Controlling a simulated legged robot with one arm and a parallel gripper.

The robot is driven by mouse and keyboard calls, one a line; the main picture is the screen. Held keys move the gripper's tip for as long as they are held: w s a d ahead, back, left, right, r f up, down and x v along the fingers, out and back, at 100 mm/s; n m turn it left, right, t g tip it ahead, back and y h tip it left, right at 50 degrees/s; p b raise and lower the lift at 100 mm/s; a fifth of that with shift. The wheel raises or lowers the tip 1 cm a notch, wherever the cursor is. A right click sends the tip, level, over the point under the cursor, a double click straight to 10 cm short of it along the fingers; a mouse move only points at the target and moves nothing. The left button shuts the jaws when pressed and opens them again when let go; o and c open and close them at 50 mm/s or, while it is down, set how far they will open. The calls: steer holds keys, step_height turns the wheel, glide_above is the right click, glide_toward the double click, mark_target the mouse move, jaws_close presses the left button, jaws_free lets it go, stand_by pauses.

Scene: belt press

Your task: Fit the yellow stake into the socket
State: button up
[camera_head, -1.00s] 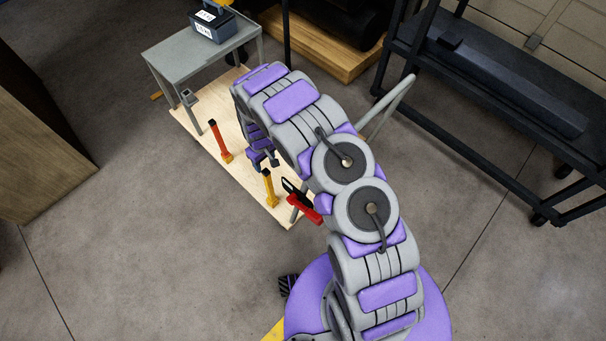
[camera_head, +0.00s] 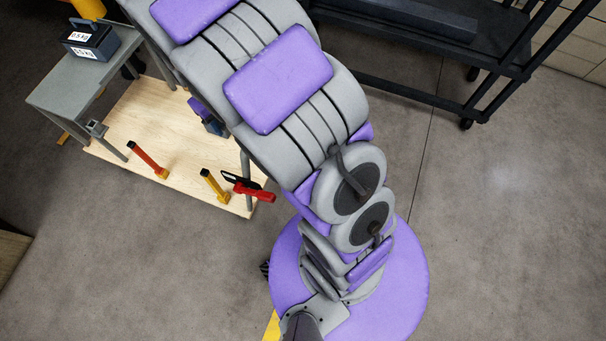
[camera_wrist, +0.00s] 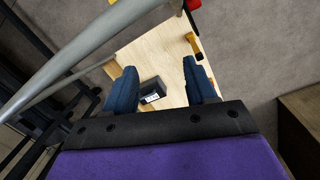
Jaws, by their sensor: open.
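The yellow stake (camera_head: 215,186) has a dark top and stands on the wooden board near its front edge. In the wrist view a yellow piece (camera_wrist: 193,43), which looks like the stake, is just beyond the right fingertip, apart from the jaws. My gripper (camera_wrist: 159,66) is open, with nothing held between its blue fingers. In the head view my arm hides most of the gripper; a purple and dark part shows above the board. A small grey square piece (camera_head: 96,128) sits by the grey table; I cannot tell whether it is the socket.
A red-orange stake (camera_head: 147,158) stands left of the yellow one. A red and black clamp (camera_head: 248,187) is close on its right. The grey table (camera_head: 70,85) bears a labelled dark weight (camera_head: 91,40). A black rack (camera_head: 440,50) stands at the back right.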

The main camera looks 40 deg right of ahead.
steer(key=s+d+r+m, duration=0.1)
steer(key=s+r, duration=0.3)
steer(key=s, duration=0.5)
steer(key=s+d+r+m, duration=0.1)
steer(key=s+r, duration=0.4)
steer(key=s, duration=0.5)
steer(key=s+d+r+g, duration=0.1)
steer(key=s+r, duration=0.3)
steer(key=s, duration=0.6)
steer(key=shift+s+d+r+m+y, duration=0.15)
steer(key=shift+d+r+m+y, duration=0.05)
steer(key=shift+m+y, duration=0.2)
